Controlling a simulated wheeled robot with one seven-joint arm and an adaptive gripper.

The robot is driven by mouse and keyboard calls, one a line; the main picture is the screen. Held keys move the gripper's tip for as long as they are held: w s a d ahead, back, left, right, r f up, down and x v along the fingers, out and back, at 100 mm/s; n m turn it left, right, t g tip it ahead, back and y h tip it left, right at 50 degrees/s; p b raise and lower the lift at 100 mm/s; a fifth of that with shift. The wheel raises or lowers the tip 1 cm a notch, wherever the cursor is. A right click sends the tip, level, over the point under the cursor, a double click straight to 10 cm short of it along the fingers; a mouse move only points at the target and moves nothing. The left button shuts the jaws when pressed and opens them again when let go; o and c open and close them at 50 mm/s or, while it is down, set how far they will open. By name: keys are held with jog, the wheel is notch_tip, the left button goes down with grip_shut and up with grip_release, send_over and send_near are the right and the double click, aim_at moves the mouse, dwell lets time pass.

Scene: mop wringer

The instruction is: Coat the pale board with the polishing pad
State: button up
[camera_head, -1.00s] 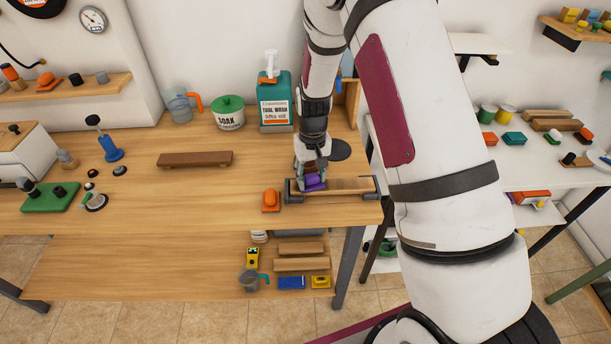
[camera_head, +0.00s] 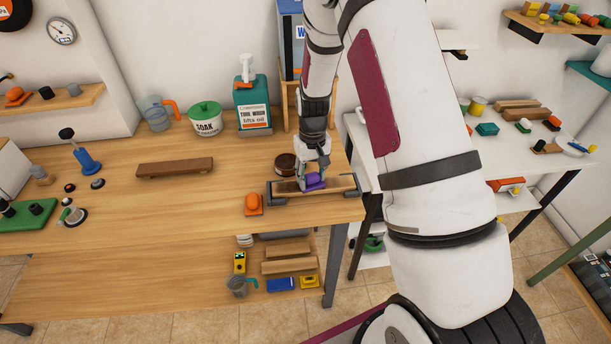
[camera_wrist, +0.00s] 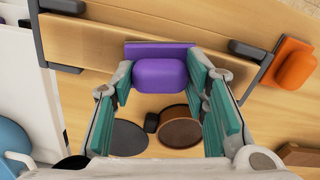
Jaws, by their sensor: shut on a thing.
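My gripper (camera_head: 314,172) is shut on the purple polishing pad (camera_head: 315,182), which also shows between the fingers in the wrist view (camera_wrist: 160,72). The pad sits on the pale board (camera_head: 338,187), around its middle; the board also shows in the wrist view (camera_wrist: 85,42). The board lies in a dark holder with end clamps (camera_head: 276,199). In the head view the stretch of board left of the pad looks darker than the stretch to its right. The board under the pad is hidden.
An orange block (camera_head: 253,202) stands just left of the holder. A round brown tin (camera_head: 285,164) and a dark disc (camera_wrist: 128,138) lie behind the board. A brown plank (camera_head: 175,167), a soak tub (camera_head: 207,118) and a tool wash bottle (camera_head: 252,95) stand farther left.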

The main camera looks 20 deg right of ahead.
aim_at(334, 183)
jog(key=shift+s+d+f, duration=0.1)
jog(key=shift+s+d, duration=0.25)
jog(key=shift+d, duration=0.7)
jog(key=shift+s+d+f, duration=0.1)
jog(key=shift+s+d, duration=0.2)
jog(key=shift+d, duration=0.75)
jog(key=shift+s+d+f, duration=0.1)
jog(key=shift+s+d, duration=0.25)
jog(key=shift+d, duration=0.7)
jog(key=shift+s+d+r+p, duration=0.1)
jog(key=shift+s+d, duration=0.1)
jog(key=shift+d, duration=0.55)
jog(key=shift+s+d+r+p, duration=0.15)
jog(key=shift+s+d, duration=0.1)
jog(key=shift+d, duration=0.55)
jog(key=shift+s+d+p, duration=0.1)
jog(key=shift+s+d, duration=0.1)
jog(key=shift+d, duration=0.55)
notch_tip(334, 183, up, 7)
jog(key=p, duration=0.1)
jog(key=shift+w, duration=0.1)
